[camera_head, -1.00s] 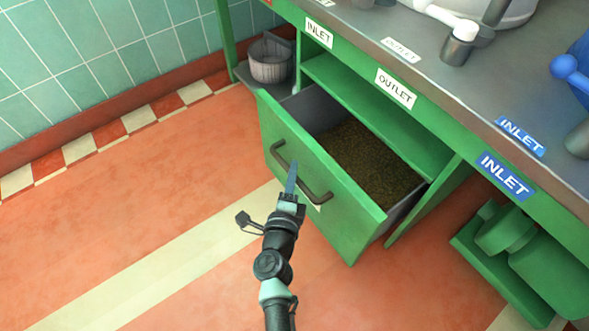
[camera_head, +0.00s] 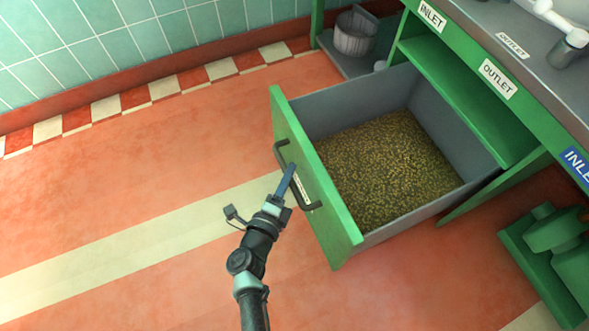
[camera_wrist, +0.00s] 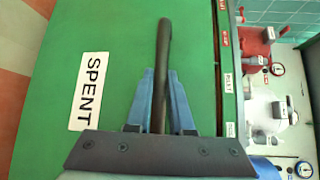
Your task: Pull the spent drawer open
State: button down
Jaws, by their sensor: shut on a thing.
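The spent drawer (camera_head: 318,190) has a green front and grey inner walls, and stands well out from the green bench. Brown-gold grain covers its floor. Its dark bar handle (camera_head: 282,156) runs along the front. My gripper (camera_head: 287,180) is at the middle of the handle, its blue fingers shut on it. In the wrist view the two blue fingers (camera_wrist: 160,98) lie on either side of the handle (camera_wrist: 163,45). A white label reading SPENT (camera_wrist: 89,91) is on the drawer front (camera_wrist: 115,30), left of the handle.
The bench (camera_head: 465,62) carries INLET and OUTLET labels. A grey bucket (camera_head: 354,34) stands on a low shelf behind the drawer. A green machine (camera_head: 553,240) is at the lower right. The orange floor left of the drawer is clear.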

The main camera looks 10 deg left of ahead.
dwell(0.3)
jog(key=c, duration=0.8)
grip_release()
jog(key=s+a+r+p, duration=0.1)
jog(key=s+p, duration=0.4)
jog(key=s, duration=0.7)
jog(key=shift+s+a+r, duration=0.4)
jog(key=shift+a, duration=0.05)
